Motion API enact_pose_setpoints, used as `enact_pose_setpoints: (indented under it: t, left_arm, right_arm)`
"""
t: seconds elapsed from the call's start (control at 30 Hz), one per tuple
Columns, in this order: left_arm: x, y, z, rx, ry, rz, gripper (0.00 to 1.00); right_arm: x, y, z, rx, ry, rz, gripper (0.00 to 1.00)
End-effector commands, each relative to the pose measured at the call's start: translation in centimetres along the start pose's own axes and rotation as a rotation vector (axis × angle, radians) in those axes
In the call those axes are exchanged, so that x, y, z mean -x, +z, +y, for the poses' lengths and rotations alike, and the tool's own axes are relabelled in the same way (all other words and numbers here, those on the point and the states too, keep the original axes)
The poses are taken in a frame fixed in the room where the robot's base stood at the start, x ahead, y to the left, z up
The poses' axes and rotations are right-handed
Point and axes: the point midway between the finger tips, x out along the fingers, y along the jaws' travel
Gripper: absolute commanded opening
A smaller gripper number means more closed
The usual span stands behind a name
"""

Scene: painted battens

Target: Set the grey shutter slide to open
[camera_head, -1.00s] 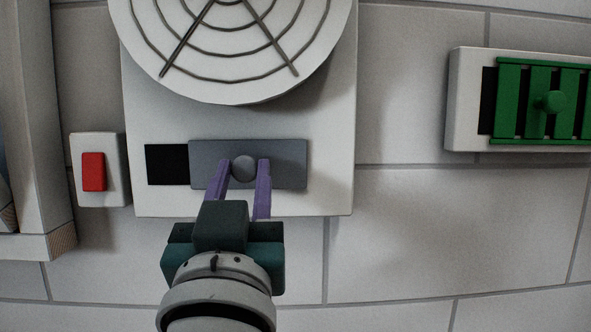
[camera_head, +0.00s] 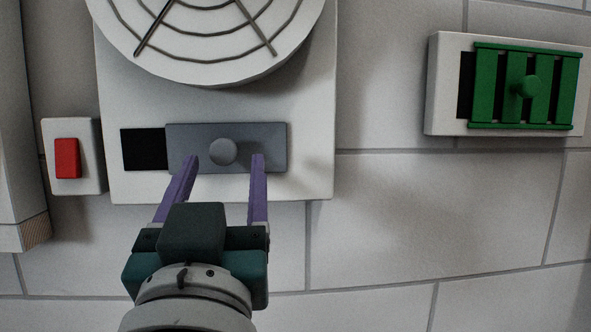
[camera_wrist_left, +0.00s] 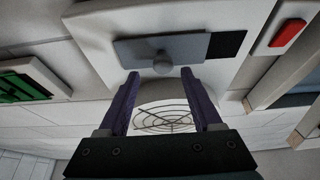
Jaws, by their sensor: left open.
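The grey shutter slide (camera_head: 265,146) is a flat plate with a round grey knob (camera_head: 223,151), on a white panel (camera_head: 318,110) below a round vent. A black opening (camera_head: 143,149) shows at the slide's left end. My left gripper (camera_head: 224,157) is open, its two purple fingers apart, just below and in front of the knob. In the left wrist view the slide (camera_wrist_left: 190,46) and knob (camera_wrist_left: 162,62) lie ahead of the spread fingers (camera_wrist_left: 165,76), with a gap between. The right gripper is not in view.
A red rocker switch (camera_head: 67,158) sits on a white box left of the panel. A green slatted shutter (camera_head: 485,88) with its own knob is mounted at the upper right. A pale frame stands at the far left.

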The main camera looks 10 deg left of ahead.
Motion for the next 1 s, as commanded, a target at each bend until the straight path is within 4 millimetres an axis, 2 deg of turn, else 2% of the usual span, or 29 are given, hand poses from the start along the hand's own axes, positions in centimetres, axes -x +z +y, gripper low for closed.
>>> enact_pose_setpoints:
  t: [0.03,0.2,0.4,0.83,0.93,1.0]
  left_arm:
    - [1.4,0.7,0.0,0.001,0.001,-0.004,0.66]
    - [4.8,0.7,0.0,0.001,0.001,-0.004,0.66]
    - [7.1,0.3,0.1,0.001,0.002,-0.002,0.66]
    - [7.2,-0.4,0.4,0.004,0.026,0.008,0.66]
    - [6.8,-1.7,1.8,0.027,0.130,0.031,0.66]
    - [6.8,-2.9,3.6,0.047,0.265,0.038,0.66]
  right_arm:
    - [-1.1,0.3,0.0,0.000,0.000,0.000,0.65]
    - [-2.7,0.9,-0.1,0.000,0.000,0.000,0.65]
    - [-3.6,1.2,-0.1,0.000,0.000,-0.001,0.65]
    - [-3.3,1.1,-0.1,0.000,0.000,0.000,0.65]
    - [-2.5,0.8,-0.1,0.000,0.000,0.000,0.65]
    - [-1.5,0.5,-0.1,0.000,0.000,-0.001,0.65]
